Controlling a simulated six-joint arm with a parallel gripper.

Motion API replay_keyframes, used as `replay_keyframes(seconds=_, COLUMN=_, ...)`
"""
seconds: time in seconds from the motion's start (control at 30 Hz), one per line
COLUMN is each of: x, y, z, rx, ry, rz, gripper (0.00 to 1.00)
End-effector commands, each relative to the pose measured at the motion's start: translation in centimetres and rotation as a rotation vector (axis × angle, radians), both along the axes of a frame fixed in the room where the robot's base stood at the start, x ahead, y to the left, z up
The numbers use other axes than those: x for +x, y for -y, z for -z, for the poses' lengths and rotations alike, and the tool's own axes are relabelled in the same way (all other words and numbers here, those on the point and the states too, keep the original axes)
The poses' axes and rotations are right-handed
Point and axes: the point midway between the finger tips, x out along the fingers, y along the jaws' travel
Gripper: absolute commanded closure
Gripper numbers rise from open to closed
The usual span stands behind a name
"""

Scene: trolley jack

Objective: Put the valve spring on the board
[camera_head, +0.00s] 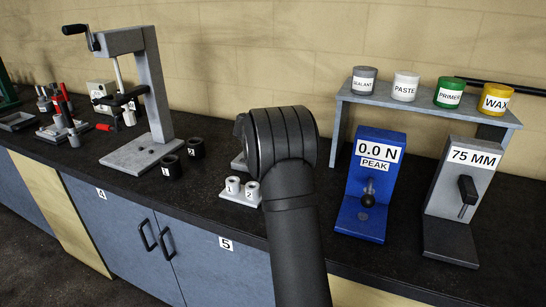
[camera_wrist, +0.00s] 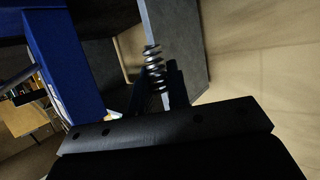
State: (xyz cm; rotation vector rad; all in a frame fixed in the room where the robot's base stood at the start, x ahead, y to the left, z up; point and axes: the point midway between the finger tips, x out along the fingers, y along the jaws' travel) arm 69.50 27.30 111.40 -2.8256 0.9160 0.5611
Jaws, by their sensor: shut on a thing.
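The valve spring (camera_wrist: 153,62), a small metallic coil, is between the two dark fingers of my gripper (camera_wrist: 157,84) in the wrist view. The gripper is shut on it, and the coils stick out past the fingertips. In the head view my own arm covers the middle, and I see neither the spring nor the fingers. A low grey plate (camera_head: 238,201) with white cups numbered 1 and 2 (camera_head: 233,185) is just left of my arm. I cannot tell which piece is the board.
Right of my arm stand a blue tester (camera_head: 378,177) reading 0.0 N and a grey 75 MM stand (camera_head: 461,200). Behind them a shelf (camera_head: 430,108) bears several jars. A lever press (camera_head: 150,90) and black cups (camera_head: 172,167) stand left. Dark bench top (camera_head: 215,205) is bare in front.

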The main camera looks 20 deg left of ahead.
Motion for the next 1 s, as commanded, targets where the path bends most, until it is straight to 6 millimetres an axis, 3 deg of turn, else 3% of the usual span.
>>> replay_keyframes(seconds=0.03, x=0.1, y=-1.5, z=0.9, rx=-0.001, ry=-0.002, rz=-0.004, gripper=1.0)
replay_keyframes(seconds=0.2, x=0.3, y=-5.2, z=3.3, rx=-0.001, ry=-0.002, rz=-0.002, gripper=1.0)
replay_keyframes(seconds=0.4, x=0.5, y=-8.1, z=4.9, rx=0.001, ry=-0.001, rz=0.0, gripper=1.0)
replay_keyframes(seconds=0.63, x=0.5, y=-8.7, z=6.1, rx=0.0, ry=-0.001, rz=0.0, gripper=1.0)
replay_keyframes(seconds=0.83, x=0.5, y=-8.6, z=9.0, rx=-0.002, ry=-0.002, rz=-0.001, gripper=1.0)
replay_keyframes(seconds=1.0, x=0.5, y=-8.6, z=9.2, rx=0.002, ry=0.001, rz=0.0, gripper=1.0)
